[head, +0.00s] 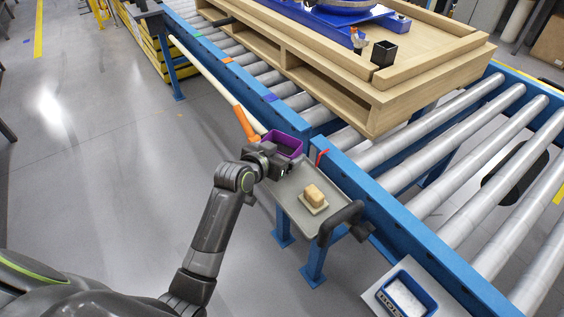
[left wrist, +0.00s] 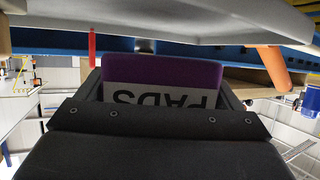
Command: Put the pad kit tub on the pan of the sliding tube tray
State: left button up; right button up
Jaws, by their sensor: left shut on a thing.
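The pad kit tub (head: 297,142) is a small purple open box with a dark inside. My left gripper (head: 273,157) is shut on it and holds it at the back left end of the sliding tube tray. In the left wrist view the tub (left wrist: 190,72) is between the fingers, its white PADS label upside down. The grey tray pan (head: 292,190) lies just to the right of and in front of my left gripper in the head view. I cannot tell whether the tub touches the pan. My right gripper is not in view.
A tan block on a small pale plate (head: 313,198) takes the middle of the pan. A black handle (head: 342,220) is at its front right. The blue roller conveyor (head: 400,205) runs behind, with a wooden pallet (head: 385,108). A blue bin (head: 407,293) stands front right.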

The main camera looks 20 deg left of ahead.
pick_arm(q)
jog(key=shift+f, duration=1.75)
jog(key=o, duration=0.9)
jog(key=shift+f, duration=0.1)
jog(key=shift+s+r, duration=0.1)
jog(key=shift+r, duration=0.15)
jog(key=v, duration=1.2)
